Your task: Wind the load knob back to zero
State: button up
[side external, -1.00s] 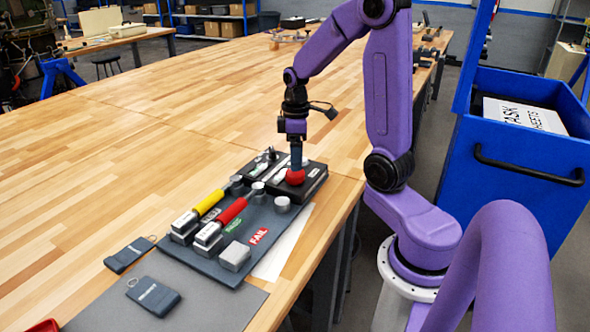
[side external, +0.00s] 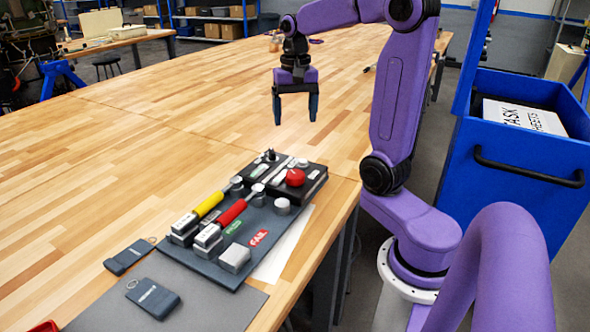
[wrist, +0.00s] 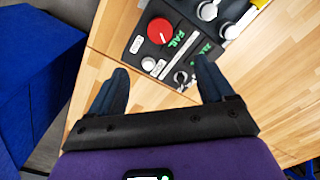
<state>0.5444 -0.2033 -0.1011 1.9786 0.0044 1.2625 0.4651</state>
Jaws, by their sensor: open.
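The red round knob (side external: 295,177) sits on a black control box (side external: 312,190) on the bench, at the back right of the test board. In the wrist view the red knob (wrist: 160,31) shows a pale pointer line near its lower edge, and green FAIL lettering lies beside it. My gripper (side external: 295,122) is above the bench, behind and well above the box, with its fingers pointing down. It is open and empty, apart from the knob.
Two dark tagged pouches (side external: 153,297) lie in front. A blue bin (side external: 520,180) stands right of the bench. The bench's left side is clear.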

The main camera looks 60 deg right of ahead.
aim_at(295, 174)
notch_tip(295, 174, down, 16)
jog(key=shift+f, duration=0.1)
dwell(0.5)
jog(key=c, duration=1)
